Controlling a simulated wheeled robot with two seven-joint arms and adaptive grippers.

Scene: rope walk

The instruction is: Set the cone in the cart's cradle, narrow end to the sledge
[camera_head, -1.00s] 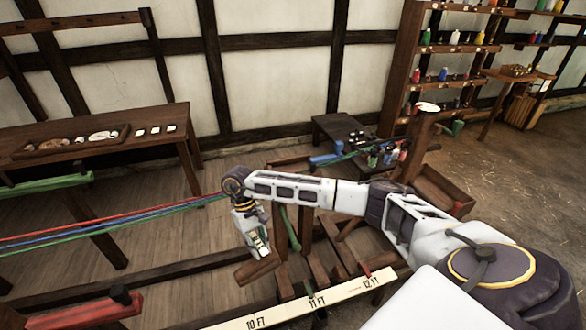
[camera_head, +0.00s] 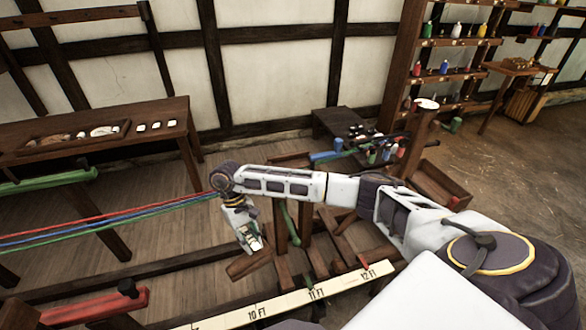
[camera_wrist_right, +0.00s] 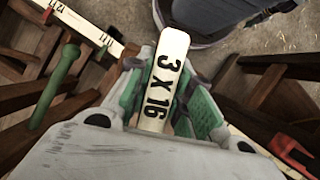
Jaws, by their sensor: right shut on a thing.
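My right gripper (camera_head: 251,246) hangs low over the wooden frame near the left rail. In the right wrist view its green-padded fingers (camera_wrist_right: 165,100) are shut on a pale plate (camera_wrist_right: 165,78) marked "3 X 16". A brown wooden piece (camera_head: 243,266) shows just below the gripper in the head view; I cannot tell whether it belongs to the held thing. I cannot make out the cone for certain. Wooden frame parts (camera_head: 345,243) stand right of the gripper; I cannot tell which are cart, cradle or sledge. My left gripper is not in view.
Red, blue and green ropes (camera_head: 110,228) run from the left to behind my right wrist. A green handle (camera_head: 290,222) stands close right of the gripper. A measuring strip (camera_head: 285,302) lies in front. A bench (camera_head: 90,140) stands at back left, and shelves (camera_head: 450,55) at back right.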

